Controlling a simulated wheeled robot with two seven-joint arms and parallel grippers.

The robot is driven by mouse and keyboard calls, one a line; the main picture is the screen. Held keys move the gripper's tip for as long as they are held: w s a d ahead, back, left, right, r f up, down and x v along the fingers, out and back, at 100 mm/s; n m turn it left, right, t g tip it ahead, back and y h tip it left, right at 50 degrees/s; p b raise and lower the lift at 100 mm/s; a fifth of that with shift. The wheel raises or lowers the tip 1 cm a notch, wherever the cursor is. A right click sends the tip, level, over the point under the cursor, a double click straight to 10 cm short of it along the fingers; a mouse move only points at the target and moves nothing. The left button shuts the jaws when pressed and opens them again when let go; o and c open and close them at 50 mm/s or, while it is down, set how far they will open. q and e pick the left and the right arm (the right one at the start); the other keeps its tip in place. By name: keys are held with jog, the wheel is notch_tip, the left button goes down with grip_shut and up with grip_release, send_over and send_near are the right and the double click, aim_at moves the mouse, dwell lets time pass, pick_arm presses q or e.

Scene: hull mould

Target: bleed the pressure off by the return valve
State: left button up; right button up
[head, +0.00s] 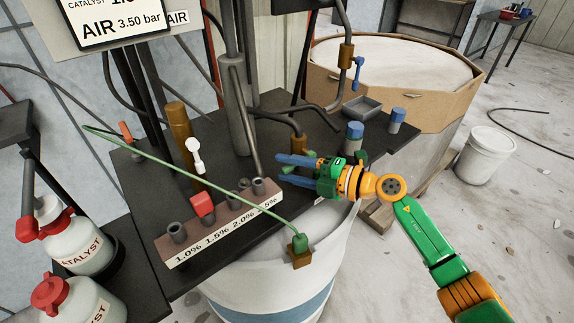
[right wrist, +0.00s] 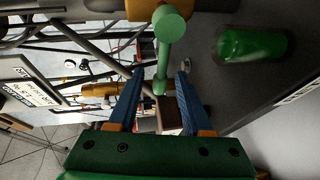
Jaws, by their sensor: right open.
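A brass valve (head: 300,144) sits on the pipe over the dark bench, just behind my right gripper in the head view. In the right wrist view its brass body (right wrist: 150,9) is at the top edge, with a green lever (right wrist: 164,55) extending from it. My right gripper (head: 281,169) is open, with blue fingers. In the right wrist view the lever's end lies between the fingertips (right wrist: 160,74); I cannot tell whether they touch it. In the head view the gripper hides most of the lever. No label names the return valve. My left gripper is not in view.
A screen (head: 122,20) reads AIR 3.50 bar. A second brass valve with a blue lever (head: 358,73) is above. Blue-capped containers (head: 354,138) and a grey tray (head: 362,107) stand close by. A labelled rack (head: 225,222) and a green hose (head: 190,176) lie left; a white drum (head: 265,285) is below.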

jog(key=shift+w+a, duration=0.15)
jog(key=shift+a, duration=0.15)
jog(key=shift+d, duration=0.2)
grip_shut()
dwell(0.9)
